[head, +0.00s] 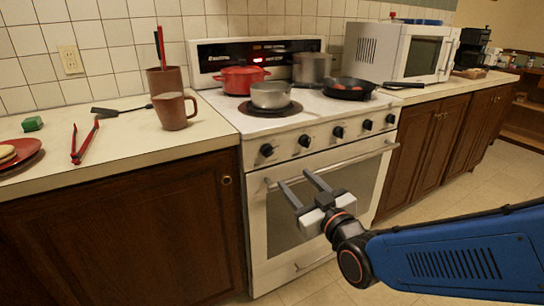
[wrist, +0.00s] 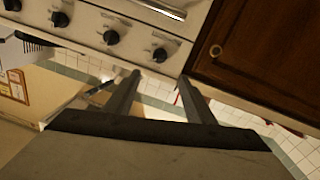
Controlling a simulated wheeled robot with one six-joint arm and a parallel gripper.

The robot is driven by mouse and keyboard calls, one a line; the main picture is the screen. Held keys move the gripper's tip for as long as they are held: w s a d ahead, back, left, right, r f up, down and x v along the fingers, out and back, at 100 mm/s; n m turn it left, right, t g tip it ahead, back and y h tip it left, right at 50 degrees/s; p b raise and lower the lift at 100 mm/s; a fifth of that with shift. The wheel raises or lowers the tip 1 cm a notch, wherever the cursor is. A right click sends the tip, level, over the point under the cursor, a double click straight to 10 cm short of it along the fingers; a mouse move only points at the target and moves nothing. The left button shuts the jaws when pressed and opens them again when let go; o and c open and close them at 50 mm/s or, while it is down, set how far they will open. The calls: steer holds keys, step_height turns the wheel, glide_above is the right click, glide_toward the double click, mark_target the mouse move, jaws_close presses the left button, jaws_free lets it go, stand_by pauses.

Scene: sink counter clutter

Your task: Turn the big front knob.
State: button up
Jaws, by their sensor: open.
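Several dark round knobs line the front panel of the white stove in the head view: the leftmost knob (head: 267,150), a second knob (head: 304,141), a middle knob (head: 338,132) and others to the right. They look alike, and I cannot tell which is the big one. My gripper (head: 295,178) is open and empty, appearing below the knobs and in front of the oven door. In the wrist view the picture is turned over. The nearest knob (wrist: 160,55) shows just beyond my open fingers (wrist: 158,82), apart from them.
The oven handle (head: 330,166) runs across the door below the knobs. A grey pot (head: 270,95), red pot (head: 242,79) and black pan (head: 348,88) stand on the stove. A mug (head: 174,111) and red tongs (head: 84,142) are on the left counter.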

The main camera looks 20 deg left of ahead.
mark_target(270, 153)
steer(key=x, duration=1.6)
steer(key=shift+f, duration=0.1)
steer(key=c, duration=1)
steer(key=shift+c, duration=0.2)
steer(key=shift+m, duration=0.6)
steer(key=o, duration=1)
steer(key=shift+o, duration=0.2)
steer(key=shift+d, duration=0.1)
steer(key=v, duration=1.7)
